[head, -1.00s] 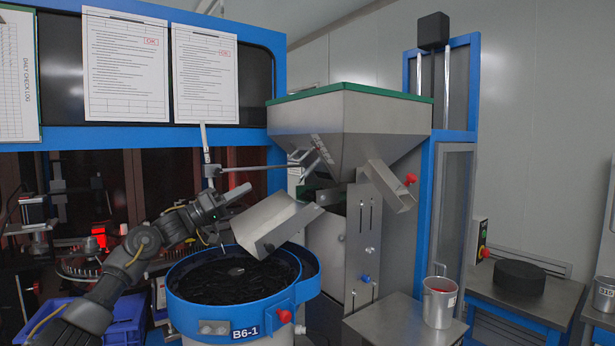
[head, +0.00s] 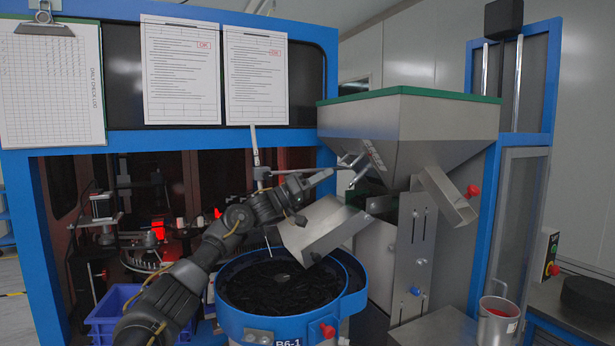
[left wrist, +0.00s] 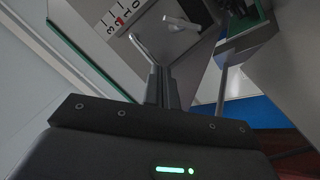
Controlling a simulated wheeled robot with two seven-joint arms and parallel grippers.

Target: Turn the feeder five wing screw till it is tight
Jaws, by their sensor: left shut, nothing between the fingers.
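The hopper (head: 440,125) is a grey metal funnel with a green rim. A small pale metal piece that looks like the wing screw (head: 352,160) sits low on its left side, beside a number scale (head: 374,155). In the left wrist view a pale lever-like piece (left wrist: 181,23) shows beside the scale (left wrist: 117,17) with its red mark. I cannot tell for sure that it is the screw. My left gripper (head: 331,173) is shut and empty, its tips close to the pale piece. Its dark fingers also show in the left wrist view (left wrist: 163,80). Contact is unclear.
Below my left arm is a blue-rimmed bowl (head: 238,322) of dark parts. A tilted metal chute (head: 325,228) lies just under the gripper. A second chute (head: 447,198) with a red knob (head: 473,191) is to the right. A metal cup (head: 497,323) stands lower right.

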